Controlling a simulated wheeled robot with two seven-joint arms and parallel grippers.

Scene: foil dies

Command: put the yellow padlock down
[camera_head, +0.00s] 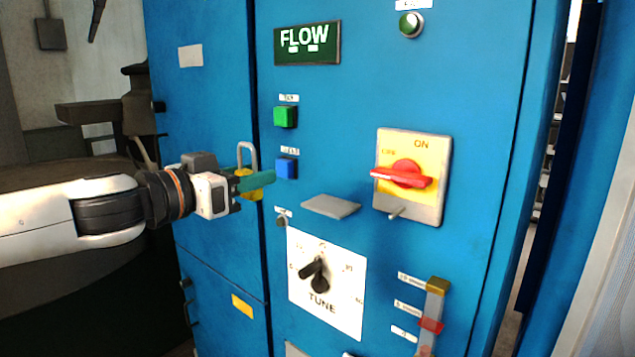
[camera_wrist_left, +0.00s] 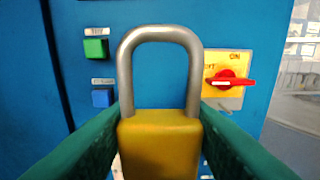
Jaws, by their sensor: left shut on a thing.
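The yellow padlock (camera_wrist_left: 160,145) has a silver shackle (camera_wrist_left: 160,38) pointing up. My left gripper (camera_head: 258,181) is shut on the padlock's body, one green finger on each side in the left wrist view. In the head view the padlock (camera_head: 256,193) is held in front of the blue cabinet, left of the blue button, and partly hidden by the fingers. A small grey shelf (camera_head: 331,206) juts from the panel to the right of the gripper. My right gripper is not in view.
The blue cabinet (camera_head: 350,100) carries a yellow switch plate with a red handle (camera_head: 405,174), a green button (camera_head: 285,117), a blue button (camera_head: 286,167), a TUNE dial (camera_head: 319,284) and a lever slider (camera_head: 432,320). A gap opens right of the cabinet.

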